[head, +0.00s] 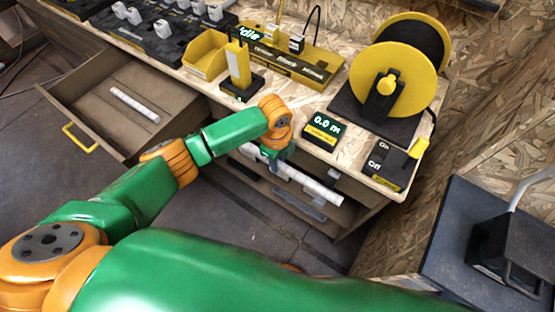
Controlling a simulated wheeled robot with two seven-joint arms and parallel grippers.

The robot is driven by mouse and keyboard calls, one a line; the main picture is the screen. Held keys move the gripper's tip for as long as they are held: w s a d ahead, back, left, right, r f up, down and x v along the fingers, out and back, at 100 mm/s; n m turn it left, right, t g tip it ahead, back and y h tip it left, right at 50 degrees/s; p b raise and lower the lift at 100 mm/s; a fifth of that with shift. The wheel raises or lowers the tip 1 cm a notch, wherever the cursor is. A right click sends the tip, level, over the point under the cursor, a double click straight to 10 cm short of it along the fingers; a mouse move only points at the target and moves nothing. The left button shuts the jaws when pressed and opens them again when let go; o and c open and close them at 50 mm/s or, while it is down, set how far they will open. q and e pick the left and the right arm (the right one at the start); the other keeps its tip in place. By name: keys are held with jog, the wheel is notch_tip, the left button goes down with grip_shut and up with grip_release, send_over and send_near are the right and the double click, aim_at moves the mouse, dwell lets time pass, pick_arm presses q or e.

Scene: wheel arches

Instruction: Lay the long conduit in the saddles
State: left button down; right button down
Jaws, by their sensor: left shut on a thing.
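The long conduit (312,187) is a pale, straight tube in front of the bench's right part, below the top's front edge. It slants down to the right. My left gripper (274,163) is shut on it towards its left part, and the gripper and wrist cover a short stretch of it. A shorter pale tube (135,105) with marks along it lies in the open drawer at left. Small white pieces (163,29) sit on black boards at the top left; I cannot tell whether these are the saddles. My right gripper is not in view.
The open drawer (75,105) juts out at left. On the bench stand a yellow bin (205,53), a yellow cable reel (429,65), a "0.0 m" display (324,129) and an On/Off switch box (384,168). A dark machine (510,250) stands at right. An open lower drawer lies under the conduit.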

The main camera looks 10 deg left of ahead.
pick_arm(q)
jog(key=shift+s+a+f, duration=0.1)
jog(key=shift+s+f, duration=0.2)
jog(key=shift+f, duration=0.25)
jog(key=shift+w+f, duration=0.2)
jog(key=shift+w, duration=0.05)
jog(key=shift+f+b, duration=0.45)
jog(key=shift+b, duration=0.05)
jog(key=shift+f, duration=0.2)
jog(key=shift+c, duration=0.5)
grip_release()
